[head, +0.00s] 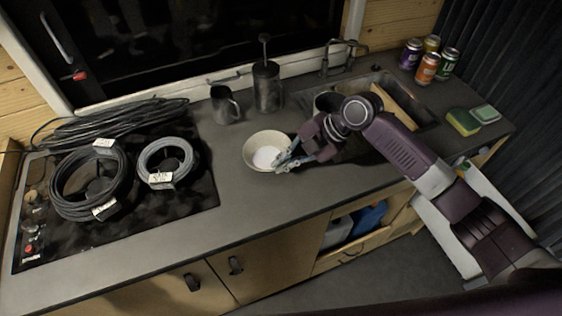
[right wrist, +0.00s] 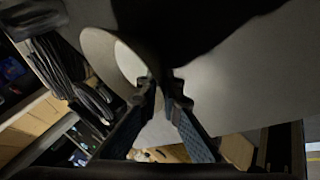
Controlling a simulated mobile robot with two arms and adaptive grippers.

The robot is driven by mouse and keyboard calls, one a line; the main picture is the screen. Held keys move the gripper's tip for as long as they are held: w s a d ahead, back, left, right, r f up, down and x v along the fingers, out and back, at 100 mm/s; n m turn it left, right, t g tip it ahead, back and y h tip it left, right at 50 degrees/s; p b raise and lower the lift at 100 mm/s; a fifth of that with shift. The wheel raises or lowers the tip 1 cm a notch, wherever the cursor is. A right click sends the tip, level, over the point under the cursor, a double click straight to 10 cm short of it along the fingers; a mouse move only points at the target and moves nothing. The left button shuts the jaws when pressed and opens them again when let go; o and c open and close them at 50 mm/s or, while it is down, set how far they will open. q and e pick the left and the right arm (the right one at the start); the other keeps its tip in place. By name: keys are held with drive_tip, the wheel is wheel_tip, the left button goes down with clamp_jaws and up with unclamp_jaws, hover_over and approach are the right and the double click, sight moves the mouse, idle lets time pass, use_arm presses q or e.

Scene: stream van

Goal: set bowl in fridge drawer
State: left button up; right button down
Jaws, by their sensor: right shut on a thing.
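A white bowl (head: 262,140) is upright at the middle of the grey counter in the head view. My right gripper (head: 280,161) is shut on the right rim of the bowl. In the right wrist view the bowl (right wrist: 97,52) shows at the upper left, with its rim between the fingertips of the right gripper (right wrist: 158,82). I cannot tell whether the bowl touches the counter. An open drawer or recess (head: 345,228) with a blue thing inside shows under the counter; I cannot tell if it is the fridge drawer. My left gripper is not in view.
A cooktop (head: 150,219) at the left bears several cable coils. A dark mug (head: 224,106) and a tall dark canister (head: 267,90) stand behind the bowl. A sink (head: 410,104), cans (head: 427,68) and a sponge (head: 463,122) are at the right. The front counter is clear.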

wheel_tip(320, 180, up, 20)
drive_tip(key=b, duration=0.4)
drive_tip(key=shift+f, duration=0.2)
idle(0.6)
idle(2.9)
